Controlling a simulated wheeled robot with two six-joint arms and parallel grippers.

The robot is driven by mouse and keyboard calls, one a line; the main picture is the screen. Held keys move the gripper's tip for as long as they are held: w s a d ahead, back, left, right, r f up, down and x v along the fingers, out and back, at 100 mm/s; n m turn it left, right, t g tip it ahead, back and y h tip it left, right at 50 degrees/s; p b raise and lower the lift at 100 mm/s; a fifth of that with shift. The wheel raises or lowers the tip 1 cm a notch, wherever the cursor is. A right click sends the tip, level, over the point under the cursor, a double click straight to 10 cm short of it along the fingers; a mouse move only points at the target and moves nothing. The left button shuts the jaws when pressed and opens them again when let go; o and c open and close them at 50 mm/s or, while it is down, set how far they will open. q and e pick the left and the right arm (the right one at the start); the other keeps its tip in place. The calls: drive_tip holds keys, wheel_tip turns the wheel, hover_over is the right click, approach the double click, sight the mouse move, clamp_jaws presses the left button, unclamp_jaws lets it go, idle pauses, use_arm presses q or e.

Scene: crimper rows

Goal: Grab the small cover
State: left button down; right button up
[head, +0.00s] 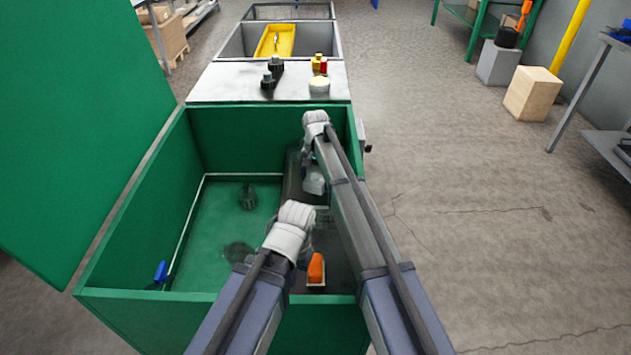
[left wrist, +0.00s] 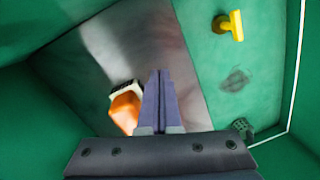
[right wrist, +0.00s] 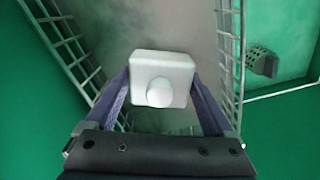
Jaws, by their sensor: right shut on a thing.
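The small cover (right wrist: 178,68) is a white square piece with a round knob on top. In the right wrist view it sits between the two fingers of my right gripper (right wrist: 162,88), which is shut on it. In the head view my right gripper (head: 314,180) is inside the green bin, toward its far right. My left gripper (left wrist: 157,75) is shut with its fingertips together and nothing between them. In the head view my left gripper and wrist are lower, over the near part of the bin, and the fingers are mostly hidden.
The green bin (head: 135,255) has high walls. Wire rack sides (right wrist: 67,40) flank the cover. An orange-and-white object (left wrist: 125,106), a yellow piece (left wrist: 229,25) and a dark perforated piece (head: 248,197) lie inside. A grey worktop (head: 225,83) with small parts stands beyond.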

sight(315, 175)
wheel_tip(315, 175, up, 8)
drive_tip(key=p, duration=0.6)
drive_tip(key=shift+f+p, duration=0.1)
drive_tip(key=shift+p, duration=0.25)
